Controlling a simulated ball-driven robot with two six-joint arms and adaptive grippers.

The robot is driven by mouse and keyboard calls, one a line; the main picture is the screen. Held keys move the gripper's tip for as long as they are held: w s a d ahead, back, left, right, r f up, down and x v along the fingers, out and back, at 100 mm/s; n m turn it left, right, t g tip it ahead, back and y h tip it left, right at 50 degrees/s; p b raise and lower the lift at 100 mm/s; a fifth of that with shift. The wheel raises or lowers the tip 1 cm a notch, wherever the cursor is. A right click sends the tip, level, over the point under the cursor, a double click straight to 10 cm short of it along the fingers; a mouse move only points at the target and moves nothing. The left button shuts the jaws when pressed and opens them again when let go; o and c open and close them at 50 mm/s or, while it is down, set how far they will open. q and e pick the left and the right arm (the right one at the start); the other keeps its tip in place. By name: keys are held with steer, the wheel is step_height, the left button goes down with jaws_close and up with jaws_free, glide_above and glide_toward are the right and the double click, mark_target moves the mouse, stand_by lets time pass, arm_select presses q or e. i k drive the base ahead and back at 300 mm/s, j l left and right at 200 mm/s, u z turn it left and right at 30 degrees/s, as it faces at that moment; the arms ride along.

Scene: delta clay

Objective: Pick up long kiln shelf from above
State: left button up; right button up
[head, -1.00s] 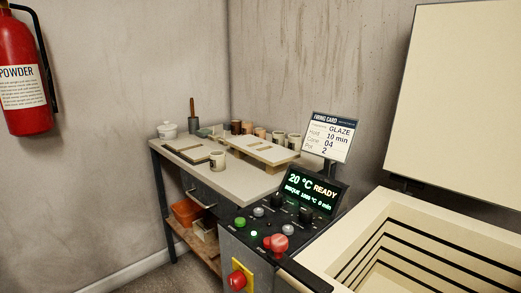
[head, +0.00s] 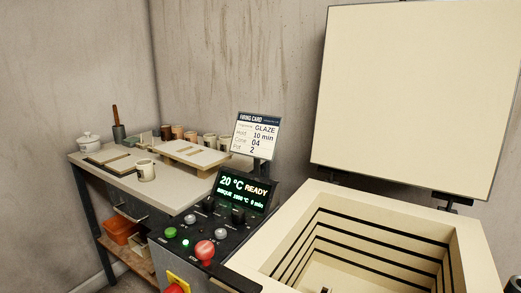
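A long cream slab with slots in it, seemingly the long kiln shelf (head: 210,157), lies flat and slightly raised at the back right of the worktable (head: 185,187). What props it up is hard to make out. A smaller flat board (head: 108,159) lies to its left, with a cream mug (head: 146,171) between them near the front. Neither of my grippers shows in the head view.
The open kiln (head: 370,225) with its raised lid (head: 415,95) fills the right side. The control panel (head: 205,240), its display (head: 243,191) and the firing card (head: 256,135) stand between table and kiln. Several cups (head: 191,136) line the table's back; a lidded white pot (head: 89,141) stands left.

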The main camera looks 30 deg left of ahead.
mark_target(190, 153)
steer(key=j+z, duration=0.3)
steer(key=j, duration=0.15)
steer(key=k+j+z, duration=0.1)
steer(key=j+z, duration=0.2)
steer(key=j, duration=0.15)
steer(key=k+j+z, duration=0.15)
steer(key=j+z, duration=0.15)
steer(key=j, duration=0.15)
steer(key=k+j+z, duration=0.15)
steer(key=j+z, duration=0.15)
steer(key=k+j+z, duration=0.3)
steer(key=j, duration=0.15)
steer(key=i+j, duration=0.05)
steer(key=i, duration=0.05)
